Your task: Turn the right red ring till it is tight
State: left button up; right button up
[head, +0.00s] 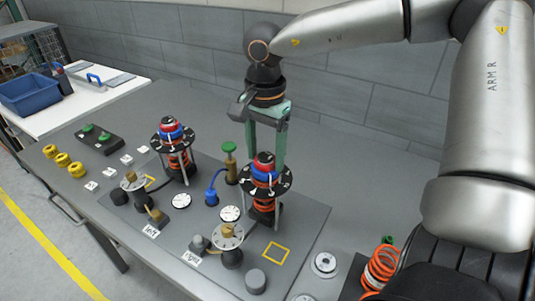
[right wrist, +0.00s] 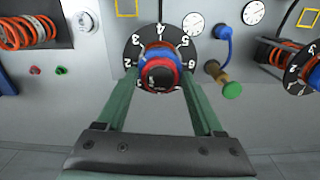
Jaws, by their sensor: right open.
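The right red ring (head: 263,157) sits with a blue ring (head: 265,172) at the top of the right spring unit, above a black numbered disc and an orange spring (head: 263,205). In the right wrist view the red ring (right wrist: 153,66) surrounds a dark cap, with the blue ring and the numbered disc (right wrist: 132,54) behind it. My right gripper (head: 265,156) comes down from above, its green fingers open on either side of the rings. In the right wrist view the fingers (right wrist: 158,78) flank the red ring; whether they touch it cannot be told. My left gripper is not in view.
A second spring unit (head: 172,131) with red and blue rings stands to the left. A green-topped plunger (head: 229,148), a blue hooked part (head: 212,192) and gauges (head: 230,213) stand close by.

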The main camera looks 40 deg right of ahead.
jog(key=n, duration=0.6)
jog(key=shift+p, duration=0.35)
jog(key=n, duration=0.5)
jog(key=shift+n, duration=0.4)
